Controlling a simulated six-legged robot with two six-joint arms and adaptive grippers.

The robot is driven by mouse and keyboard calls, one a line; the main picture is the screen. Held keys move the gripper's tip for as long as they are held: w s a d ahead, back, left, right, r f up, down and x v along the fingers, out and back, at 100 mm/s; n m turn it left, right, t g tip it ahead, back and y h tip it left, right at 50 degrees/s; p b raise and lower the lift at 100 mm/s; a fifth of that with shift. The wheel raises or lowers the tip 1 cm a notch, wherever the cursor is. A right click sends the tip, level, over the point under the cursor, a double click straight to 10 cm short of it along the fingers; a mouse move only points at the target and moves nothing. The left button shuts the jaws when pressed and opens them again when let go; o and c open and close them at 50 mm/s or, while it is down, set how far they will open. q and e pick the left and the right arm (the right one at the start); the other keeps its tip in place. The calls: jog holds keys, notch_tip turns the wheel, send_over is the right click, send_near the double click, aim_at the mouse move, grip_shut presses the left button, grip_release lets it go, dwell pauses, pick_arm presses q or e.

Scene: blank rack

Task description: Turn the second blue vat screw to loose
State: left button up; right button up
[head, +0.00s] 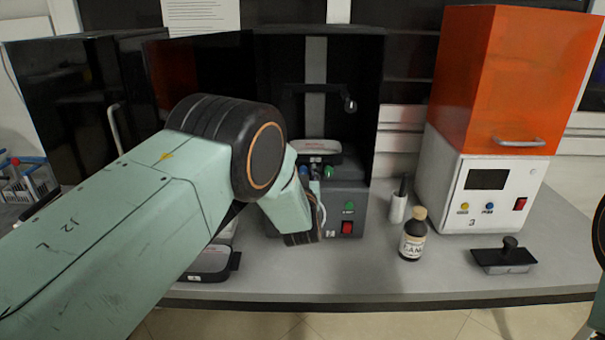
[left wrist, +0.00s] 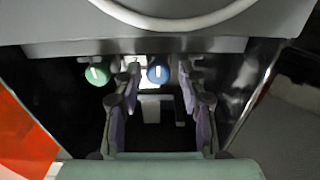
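In the left wrist view a blue vat screw (left wrist: 158,74) with a pale line sits between the two fingertips. A green screw (left wrist: 97,74) with a pale line is left of it, outside the fingers. My left gripper (left wrist: 160,80) is open around the blue screw; I cannot tell whether either finger touches it. In the head view the gripper (head: 316,178) is at the printer front, and a blue screw (head: 303,171) shows beside it. My right gripper is out of view.
A brown bottle (head: 412,235) and a small white bottle (head: 398,203) stand right of the printer. An orange-hooded white machine (head: 480,190) and a black handled plate (head: 504,257) are farther right. A dark tray (head: 212,265) lies below my left arm.

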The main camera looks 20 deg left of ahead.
pick_arm(q)
jog(key=shift+d, duration=0.3)
jog(key=shift+c, duration=1.4)
jog(key=shift+a, duration=0.3)
jog(key=c, duration=0.3)
jog(key=shift+c, duration=0.7)
jog(key=shift+d, duration=0.15)
grip_shut()
